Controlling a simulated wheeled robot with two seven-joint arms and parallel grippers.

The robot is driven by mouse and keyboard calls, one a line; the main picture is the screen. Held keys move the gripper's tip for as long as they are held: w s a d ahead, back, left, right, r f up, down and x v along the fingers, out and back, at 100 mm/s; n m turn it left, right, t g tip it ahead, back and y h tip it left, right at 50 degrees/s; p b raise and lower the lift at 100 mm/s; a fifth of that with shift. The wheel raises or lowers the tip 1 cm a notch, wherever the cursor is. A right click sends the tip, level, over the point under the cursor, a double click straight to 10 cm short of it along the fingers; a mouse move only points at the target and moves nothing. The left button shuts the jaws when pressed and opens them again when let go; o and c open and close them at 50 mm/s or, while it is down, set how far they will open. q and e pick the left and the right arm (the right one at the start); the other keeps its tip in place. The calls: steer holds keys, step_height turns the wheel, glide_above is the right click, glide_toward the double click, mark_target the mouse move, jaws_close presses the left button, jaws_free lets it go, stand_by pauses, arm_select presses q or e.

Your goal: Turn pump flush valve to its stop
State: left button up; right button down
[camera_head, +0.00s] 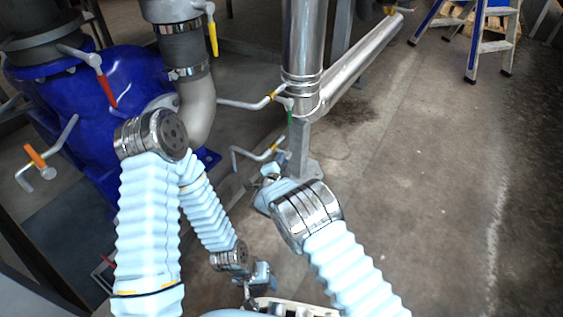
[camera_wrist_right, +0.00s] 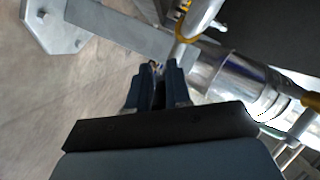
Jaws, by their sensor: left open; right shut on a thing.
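Several small valves show in the head view, and I cannot tell which is the pump flush valve. On the blue pump (camera_head: 133,80) sits a valve with a red handle (camera_head: 106,90). Near the steel post, one valve has a green handle (camera_head: 290,117), and a lower bent pipe with a yellow band (camera_head: 270,150) ends just above my right gripper (camera_head: 266,180). My right gripper, also in the right wrist view (camera_wrist_right: 158,82), is shut on a small part, apparently a valve handle, mostly hidden between its fingers. My left gripper (camera_head: 254,291) is open, low and near my base, away from the valves.
A vertical steel pipe (camera_head: 301,45) stands on a grey post with a floor plate. A slanted pipe (camera_head: 362,62) runs to the upper right. A valve with an orange handle (camera_head: 37,156) is at far left. A stepladder (camera_head: 494,42) stands at back right. The right floor is clear.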

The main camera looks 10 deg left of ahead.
steer(key=shift+f, duration=0.15)
steer(key=shift+w+d+f+n+t, duration=0.1)
steer(key=shift+f+n+t, duration=0.25)
steer(key=shift+t, duration=0.7)
steer(key=shift+w+f+n+t, duration=0.1)
steer(key=shift+f+n+t, duration=0.3)
steer(key=shift+t, duration=0.7)
steer(key=shift+w+d+f+n+t, duration=0.15)
steer(key=shift+n+t, duration=0.3)
steer(key=shift+t, duration=0.6)
steer(key=shift+a, duration=0.1)
steer(key=c, duration=1.1)
jaws_free()
